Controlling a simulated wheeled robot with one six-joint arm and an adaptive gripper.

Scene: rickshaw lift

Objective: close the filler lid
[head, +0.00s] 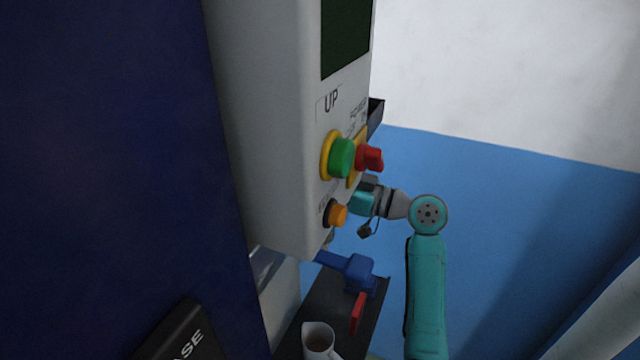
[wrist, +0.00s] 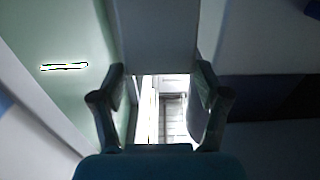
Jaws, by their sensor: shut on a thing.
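I cannot pick out the filler lid with certainty in either view. In the wrist view my gripper (wrist: 161,75) has its two dark fingers apart, with their tips at both sides of a grey block (wrist: 156,35). The gripper is shut on this block; I cannot tell what it belongs to. A bright gap shows below the block between the fingers. In the head view my teal arm reaches behind the control box (head: 285,120), and the fingertips are hidden there.
The control box carries a green button (head: 342,158), a red knob (head: 369,158) and an orange button (head: 338,215). Below, a dark shelf (head: 325,296) holds a blue fitting (head: 359,270), a red handle (head: 358,313) and a mug (head: 319,341).

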